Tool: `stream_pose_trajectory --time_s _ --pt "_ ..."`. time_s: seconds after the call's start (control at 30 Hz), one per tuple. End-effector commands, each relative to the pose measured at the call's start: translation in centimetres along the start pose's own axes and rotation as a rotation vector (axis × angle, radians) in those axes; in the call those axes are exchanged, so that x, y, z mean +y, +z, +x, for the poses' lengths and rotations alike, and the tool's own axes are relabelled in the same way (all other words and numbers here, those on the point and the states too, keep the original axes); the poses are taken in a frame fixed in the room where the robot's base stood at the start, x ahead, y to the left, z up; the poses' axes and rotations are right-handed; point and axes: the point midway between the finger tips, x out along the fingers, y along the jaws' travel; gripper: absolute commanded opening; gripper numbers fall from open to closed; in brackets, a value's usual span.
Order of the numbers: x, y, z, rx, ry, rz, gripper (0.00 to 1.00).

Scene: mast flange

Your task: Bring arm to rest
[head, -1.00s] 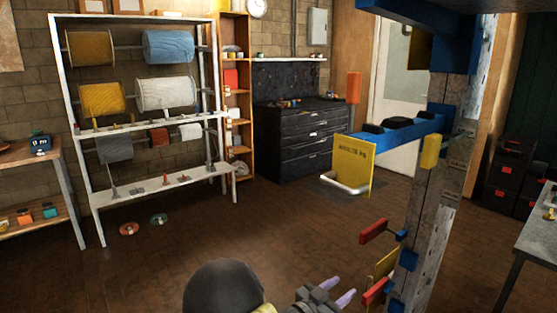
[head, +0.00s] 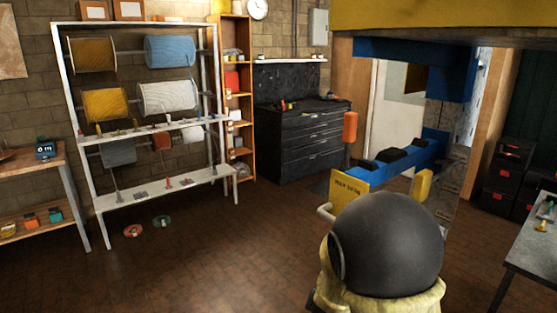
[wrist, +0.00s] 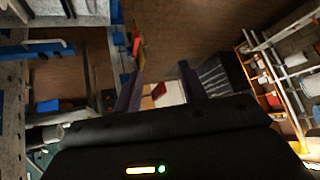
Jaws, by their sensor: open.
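My gripper (wrist: 163,88) shows in the wrist view with its two dark fingers apart and nothing seen between them. In the head view my arm is raised at the lower right, with a dark rounded joint and a yellowish cover. My gripper itself does not show in the head view. The arm partly hides the grey mast (head: 459,160) and its blue bracket (head: 395,165). A yellow plate (head: 347,194) is at the bracket's near end.
A white spool rack (head: 150,123) stands at the left, with a workbench (head: 62,160) beside it. Black drawers (head: 305,140) stand at the back. A grey table (head: 535,250) is at the right. The floor (head: 215,260) in the middle is clear.

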Motion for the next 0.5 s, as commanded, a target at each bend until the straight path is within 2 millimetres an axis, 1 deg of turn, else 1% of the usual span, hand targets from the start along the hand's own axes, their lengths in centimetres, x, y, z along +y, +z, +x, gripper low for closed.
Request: stream_pose_trajectory --time_s 0.03,0.17,0.2,0.3,0.4,0.5 --pt "0.2 -0.7 -3.0 -0.061 -0.036 -0.026 0.42" --pt "1.4 0.4 -8.5 -0.219 -0.102 -0.139 0.42" --pt "2.0 0.7 -10.2 -0.264 -0.113 -0.18 0.42" --pt "3.9 1.7 -14.4 -0.364 -0.116 -0.285 0.42" --pt "5.7 2.5 -17.2 -0.436 -0.098 -0.367 0.42" --pt "6.8 3.1 -18.4 -0.472 -0.081 -0.411 0.42"
